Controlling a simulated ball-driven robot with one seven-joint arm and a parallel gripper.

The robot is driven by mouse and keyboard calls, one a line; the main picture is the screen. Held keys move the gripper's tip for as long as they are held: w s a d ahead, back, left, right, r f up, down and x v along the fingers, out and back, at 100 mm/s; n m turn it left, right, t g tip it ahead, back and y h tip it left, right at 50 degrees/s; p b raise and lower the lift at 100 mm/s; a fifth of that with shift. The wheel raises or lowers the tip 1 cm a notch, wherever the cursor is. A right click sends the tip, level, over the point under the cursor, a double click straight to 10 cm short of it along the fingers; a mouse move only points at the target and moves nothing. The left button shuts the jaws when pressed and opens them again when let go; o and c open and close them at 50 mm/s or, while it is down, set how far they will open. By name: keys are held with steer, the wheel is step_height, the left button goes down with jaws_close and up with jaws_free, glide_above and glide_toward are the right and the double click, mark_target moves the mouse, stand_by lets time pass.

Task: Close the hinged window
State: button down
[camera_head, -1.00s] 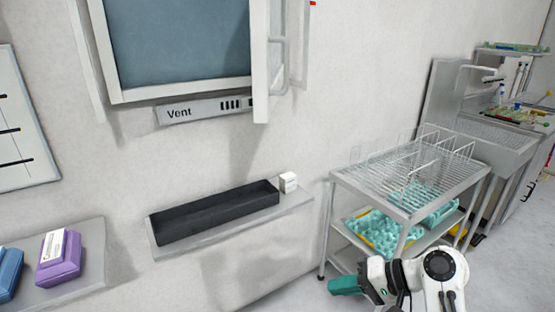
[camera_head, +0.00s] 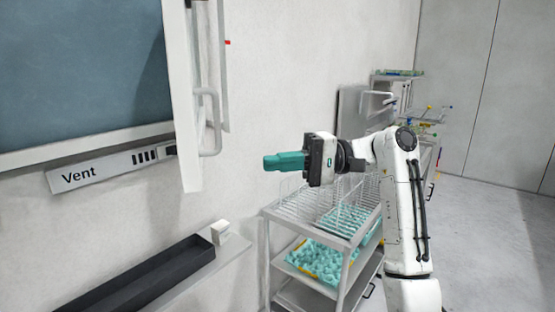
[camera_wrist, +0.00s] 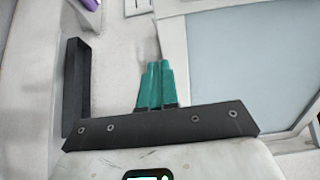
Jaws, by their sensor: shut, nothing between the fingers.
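The hinged window shows at the upper left of the head view, with its blue-grey pane (camera_head: 75,70) and pale frame (camera_head: 90,146). Its sash (camera_head: 186,120) stands swung out from the wall, seen nearly edge-on, with a pale bar handle (camera_head: 214,125) on its right side. My gripper (camera_head: 268,162) has teal fingers, shut and empty, pointing left toward the sash. A gap shows between the fingertips and the handle. In the wrist view the shut fingers (camera_wrist: 155,68) appear beside the window pane (camera_wrist: 255,65), not visibly touching anything.
A vent label (camera_head: 105,172) is under the window. A metal rack cart (camera_head: 345,262) with teal egg trays (camera_head: 316,260) stands below my arm. Open floor lies at right.

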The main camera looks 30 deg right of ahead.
steer(key=p+x, duration=0.2)
steer(key=x, duration=0.8)
steer(key=shift+a, duration=0.25)
